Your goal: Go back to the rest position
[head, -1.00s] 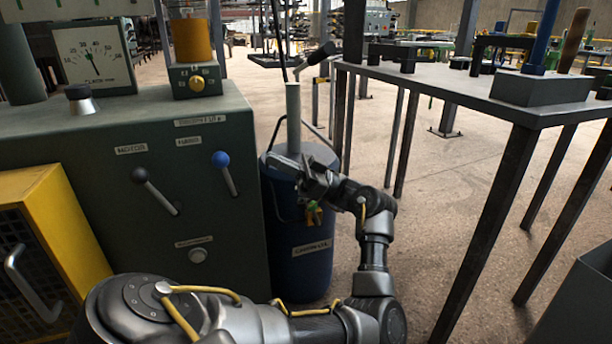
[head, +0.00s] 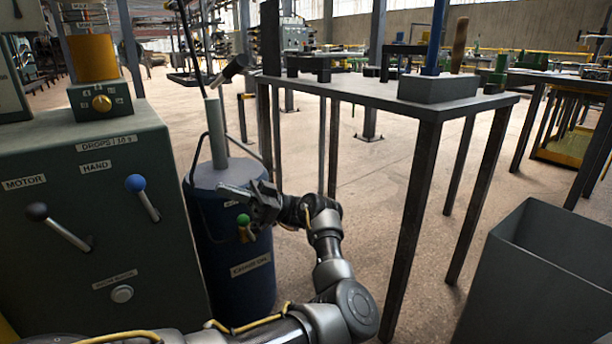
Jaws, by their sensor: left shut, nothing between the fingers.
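My left gripper (head: 238,196) is shut and empty. It is in front of the dark blue drum (head: 239,272) labelled as chain oil, near its top. Whether it touches the drum I cannot tell. My left arm comes in along the bottom edge and bends up to the gripper. My right gripper is not in the view.
A green machine cabinet (head: 75,267) with a black-knobbed lever (head: 60,227) and a blue-knobbed lever (head: 143,197) stands left. A dark metal table (head: 352,88) stands right of the drum, with a grey bin (head: 552,284) at lower right. Open floor lies between them.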

